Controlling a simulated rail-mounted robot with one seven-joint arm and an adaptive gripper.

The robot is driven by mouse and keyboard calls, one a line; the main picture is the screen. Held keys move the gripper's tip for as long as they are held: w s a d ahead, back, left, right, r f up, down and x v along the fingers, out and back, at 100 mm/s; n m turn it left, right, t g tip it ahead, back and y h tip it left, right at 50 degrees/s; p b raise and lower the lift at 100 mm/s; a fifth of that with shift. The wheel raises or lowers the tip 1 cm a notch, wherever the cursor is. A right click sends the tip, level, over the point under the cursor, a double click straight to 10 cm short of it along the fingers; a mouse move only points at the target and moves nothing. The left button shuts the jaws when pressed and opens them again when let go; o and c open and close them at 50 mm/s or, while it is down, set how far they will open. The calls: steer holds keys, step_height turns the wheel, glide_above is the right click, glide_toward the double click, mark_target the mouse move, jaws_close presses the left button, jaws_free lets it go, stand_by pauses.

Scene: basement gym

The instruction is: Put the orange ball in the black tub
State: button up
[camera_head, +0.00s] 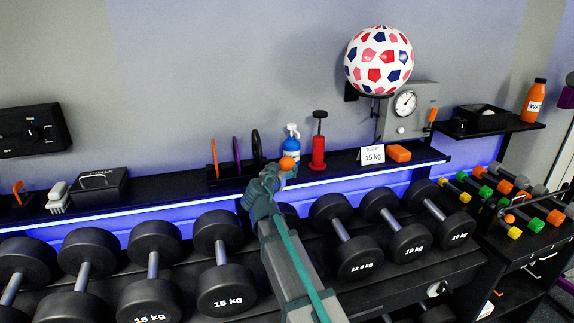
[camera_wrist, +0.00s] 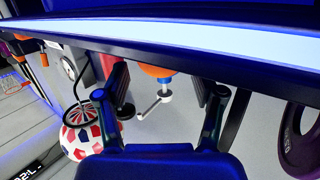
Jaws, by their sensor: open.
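The orange ball (camera_head: 287,163) is at the tip of my gripper (camera_head: 277,177), near the front of the wall shelf. In the wrist view the ball (camera_wrist: 155,71) shows between the two open fingers of my gripper (camera_wrist: 163,88), partly hidden by the shelf edge. I cannot tell whether the fingers touch it. An open black container (camera_head: 482,122), which looks like the black tub, stands on the small right shelf with something pale in it. A black box with a label (camera_head: 98,188) stands on the left of the long shelf.
An orange block (camera_head: 398,153) and grey scale (camera_head: 408,108) are right. Dumbbells (camera_head: 340,232) fill the rack below. An orange bottle (camera_head: 535,98) stands by the tub.

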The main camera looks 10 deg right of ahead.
mark_target(284, 165)
steer(key=p+x, duration=0.2)
steer(key=x, duration=0.2)
steer(key=shift+w+r, duration=0.15)
steer(key=shift+w+d, duration=0.25)
steer(key=shift+w, duration=0.15)
steer(key=c, duration=1)
